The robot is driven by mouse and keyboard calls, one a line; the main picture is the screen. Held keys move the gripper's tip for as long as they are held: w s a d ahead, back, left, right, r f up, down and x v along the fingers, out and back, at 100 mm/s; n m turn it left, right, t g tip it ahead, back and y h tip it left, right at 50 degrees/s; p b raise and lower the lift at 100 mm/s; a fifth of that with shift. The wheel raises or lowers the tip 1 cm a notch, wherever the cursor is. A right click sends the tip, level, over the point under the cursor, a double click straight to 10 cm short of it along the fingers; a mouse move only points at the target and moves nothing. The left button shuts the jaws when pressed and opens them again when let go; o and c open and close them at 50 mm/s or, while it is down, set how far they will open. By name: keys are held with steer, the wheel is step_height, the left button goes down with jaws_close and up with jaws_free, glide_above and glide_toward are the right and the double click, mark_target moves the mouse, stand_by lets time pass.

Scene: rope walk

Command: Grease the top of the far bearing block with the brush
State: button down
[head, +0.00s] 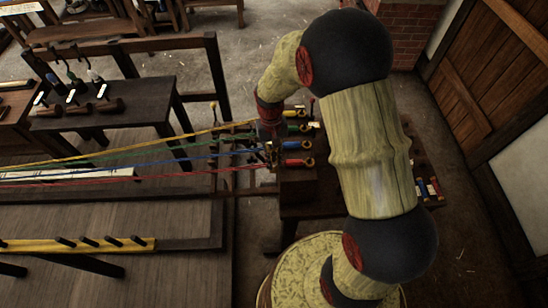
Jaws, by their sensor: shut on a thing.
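My gripper (271,152) points down at the left edge of a dark bench, by the ends of the coloured strands. It is shut on a thin thing, which I take for the brush; the brush is too small and dark to make out clearly. Beside the gripper, a dark stand (298,174) carries a row of coloured handles: green (298,128), blue (296,145) and red (297,162), with a further one behind. The far bearing block is not clearly distinguishable there, being small and partly behind my arm. I cannot tell whether the brush touches a block.
Yellow, green, blue and red strands (130,163) stretch left from the stand at about its height. A small dark table (140,95) at the left holds hooks and wooden-handled tools. A yellow pegged rail (80,244) lies front left. Bare floor (480,240) is at the right.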

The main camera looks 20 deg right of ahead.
mark_target(274, 153)
steer(key=shift+r+p, duration=1.9)
steer(key=shift+r, duration=1.1)
steer(key=shift+r+p, duration=1)
steer(key=shift+r, duration=0.55)
steer(key=shift+f, duration=0.1)
